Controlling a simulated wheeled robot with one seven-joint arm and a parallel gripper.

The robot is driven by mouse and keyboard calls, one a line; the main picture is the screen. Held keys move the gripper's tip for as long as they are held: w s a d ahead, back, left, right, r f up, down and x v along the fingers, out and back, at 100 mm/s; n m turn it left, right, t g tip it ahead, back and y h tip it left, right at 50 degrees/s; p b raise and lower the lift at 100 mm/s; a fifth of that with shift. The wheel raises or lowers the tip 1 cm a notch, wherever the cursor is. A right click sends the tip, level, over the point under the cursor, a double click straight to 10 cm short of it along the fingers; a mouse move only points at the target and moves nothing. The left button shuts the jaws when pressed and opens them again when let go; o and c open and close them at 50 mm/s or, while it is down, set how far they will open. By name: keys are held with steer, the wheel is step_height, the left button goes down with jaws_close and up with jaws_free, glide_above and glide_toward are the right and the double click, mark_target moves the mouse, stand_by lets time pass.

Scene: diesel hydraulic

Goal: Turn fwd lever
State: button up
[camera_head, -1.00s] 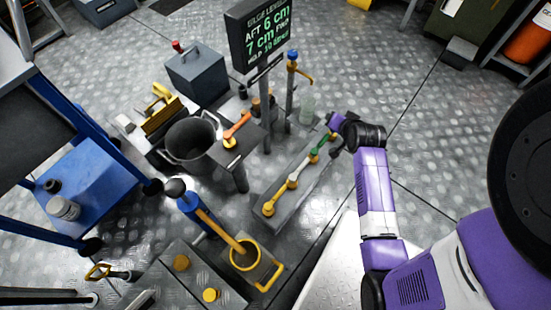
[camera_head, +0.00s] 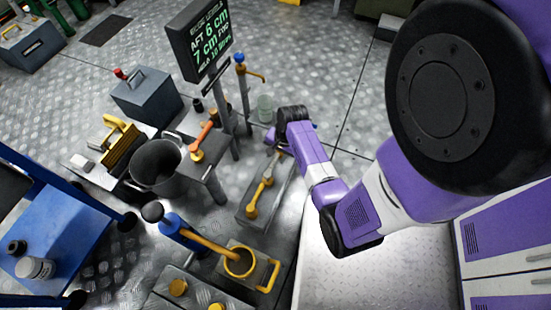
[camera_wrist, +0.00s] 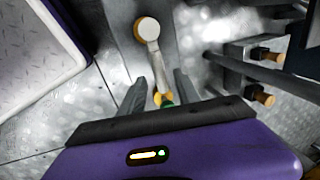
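In the wrist view, a lever with a round cream hub (camera_wrist: 147,29) and a grey handle (camera_wrist: 157,68) runs toward my gripper (camera_wrist: 159,92). Yellow and green parts (camera_wrist: 167,104) show at its lower end. My gripper's two fingers are apart, one on each side of this handle, with gaps visible. No label saying which lever is fwd is readable.
An orange lever (camera_head: 204,139) sits on a stand beside the display (camera_head: 199,40). A black bucket (camera_head: 157,164), a yellow-handled pump (camera_head: 205,240) and a grey box (camera_head: 147,95) stand left. In the wrist view, pipes with copper ends (camera_wrist: 264,97) lie right of my gripper.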

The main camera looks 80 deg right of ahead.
steer(key=shift+w+f, duration=0.15)
steer(key=shift+f, duration=0.6)
jaws_close()
stand_by(0.9)
